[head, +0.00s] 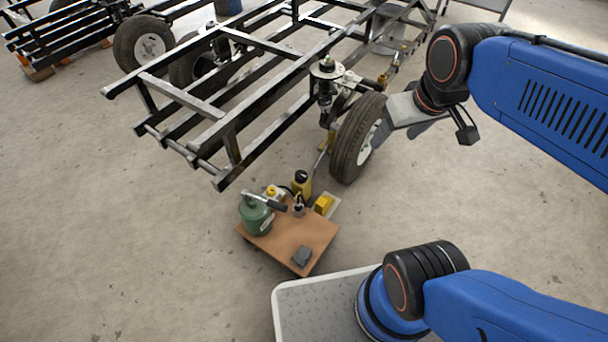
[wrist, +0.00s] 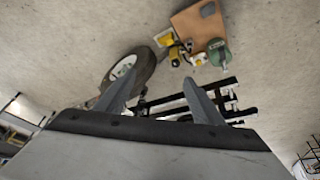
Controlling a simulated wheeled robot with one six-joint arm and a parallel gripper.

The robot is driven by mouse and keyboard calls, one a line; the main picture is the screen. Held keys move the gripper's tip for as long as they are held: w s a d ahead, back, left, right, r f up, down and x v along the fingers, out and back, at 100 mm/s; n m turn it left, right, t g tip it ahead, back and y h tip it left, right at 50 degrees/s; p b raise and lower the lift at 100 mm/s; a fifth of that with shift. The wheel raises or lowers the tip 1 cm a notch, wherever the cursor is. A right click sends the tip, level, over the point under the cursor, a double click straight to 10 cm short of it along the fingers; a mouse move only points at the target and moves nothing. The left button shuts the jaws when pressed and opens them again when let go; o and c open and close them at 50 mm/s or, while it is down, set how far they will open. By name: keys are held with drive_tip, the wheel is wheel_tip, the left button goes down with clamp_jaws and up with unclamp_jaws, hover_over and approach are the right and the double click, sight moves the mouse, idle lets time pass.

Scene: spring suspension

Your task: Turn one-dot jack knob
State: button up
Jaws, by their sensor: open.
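No one-dot mark or jack knob can be made out at this size. Another yellow bottle-shaped unit with a black top (head: 302,184) is at the cart's back edge.
The brown-topped cart (head: 313,240) carries a green can (head: 255,214), a dark grey block (head: 301,256) and small yellow items. The black trailer frame (head: 225,128) spans the back left, with a spring strut (head: 325,92) near the wheel. Concrete floor at left and right is clear.

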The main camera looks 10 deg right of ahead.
drive_tip(key=w+a+f+n+g, duration=0.1)
drive_tip(key=w+f+n, duration=0.1)
drive_tip(key=w, duration=0.5)
drive_tip(key=w+a+f+n, duration=0.2)
drive_tip(key=w, duration=0.5)
drive_tip(key=n+g, duration=0.3)
drive_tip(key=n, duration=0.7)
hover_over(301, 174)
wheel_tip(301, 174, down, 36)
drive_tip(key=r, duration=0.1)
drive_tip(key=shift+n, duration=0.3)
wheel_tip(301, 174, down, 18)
drive_tip(key=shift+f, duration=0.25)
drive_tip(key=c, duration=1.1)
